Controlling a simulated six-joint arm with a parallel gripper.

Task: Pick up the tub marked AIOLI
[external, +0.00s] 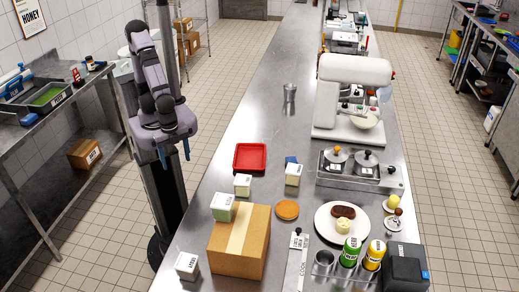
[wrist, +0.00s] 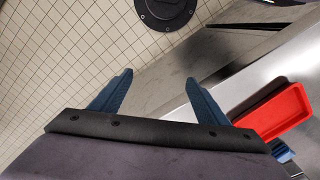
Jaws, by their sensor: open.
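Several small white tubs with dark printed labels stand on the steel counter: one (external: 243,185) in front of the red tray, one (external: 293,174) to its right, and one (external: 187,266) at the near left. Another tub, with a greenish side (external: 222,207), sits on top of a cardboard box. The lettering is too small to read, so I cannot tell which is AIOLI. My gripper (external: 175,156) is open and empty, left of the counter and well apart from all the tubs. Its two blue fingers also show in the wrist view (wrist: 158,80), with nothing between them.
A red tray (external: 250,148) lies on the counter; it also shows in the wrist view (wrist: 277,112). The tall cardboard box (external: 225,250) stands among the tubs. A plate (external: 325,222), bottles and a mixer (external: 350,70) are to the right. The counter's far left is mostly clear.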

